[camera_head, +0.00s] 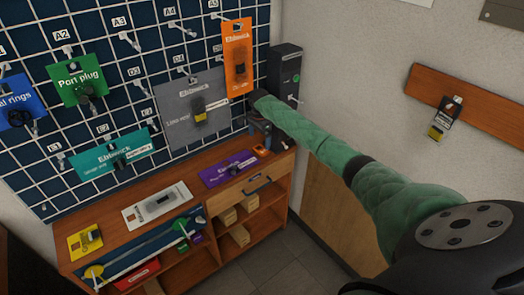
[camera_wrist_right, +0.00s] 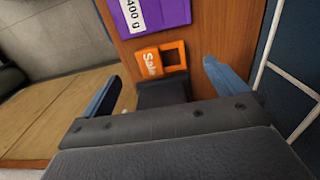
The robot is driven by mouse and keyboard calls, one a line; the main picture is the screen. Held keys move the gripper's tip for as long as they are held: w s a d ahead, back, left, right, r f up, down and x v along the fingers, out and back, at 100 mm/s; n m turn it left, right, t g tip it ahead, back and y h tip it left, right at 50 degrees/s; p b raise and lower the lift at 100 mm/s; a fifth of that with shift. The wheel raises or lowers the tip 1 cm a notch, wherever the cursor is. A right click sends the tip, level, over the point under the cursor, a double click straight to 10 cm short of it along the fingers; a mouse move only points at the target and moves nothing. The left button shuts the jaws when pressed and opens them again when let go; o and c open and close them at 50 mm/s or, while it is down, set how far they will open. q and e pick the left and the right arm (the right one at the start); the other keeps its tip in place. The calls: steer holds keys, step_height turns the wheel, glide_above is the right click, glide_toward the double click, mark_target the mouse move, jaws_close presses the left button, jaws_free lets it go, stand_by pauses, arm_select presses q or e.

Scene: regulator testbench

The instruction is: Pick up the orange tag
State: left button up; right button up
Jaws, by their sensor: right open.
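A small orange tag (camera_wrist_right: 150,62) with white "Sale" lettering and a square hole lies on the brown wooden counter top. It also shows small in the head view (camera_head: 262,151), near the counter's right end. My right gripper (camera_wrist_right: 163,70) is open and empty. Its two blue-grey fingers stand apart on either side of the tag in the wrist view, and I cannot tell the height gap. My left gripper is not in view.
A purple package (camera_wrist_right: 157,13) lies close to the tag, also in the head view (camera_head: 228,169). A dark box (camera_head: 285,72) stands behind my right gripper. A wire grid (camera_head: 75,125) with hanging packages rises behind the counter (camera_head: 190,175).

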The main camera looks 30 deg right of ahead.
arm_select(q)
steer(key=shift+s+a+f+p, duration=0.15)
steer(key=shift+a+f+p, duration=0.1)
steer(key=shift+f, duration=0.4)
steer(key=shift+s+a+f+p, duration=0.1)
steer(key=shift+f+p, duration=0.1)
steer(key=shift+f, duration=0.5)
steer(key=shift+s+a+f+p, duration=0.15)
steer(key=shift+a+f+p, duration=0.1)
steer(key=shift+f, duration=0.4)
arm_select(e)
steer(key=shift+f, duration=3)
steer(key=c, duration=1.1)
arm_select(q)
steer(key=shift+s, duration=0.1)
arm_select(e)
steer(key=shift+o, duration=0.2)
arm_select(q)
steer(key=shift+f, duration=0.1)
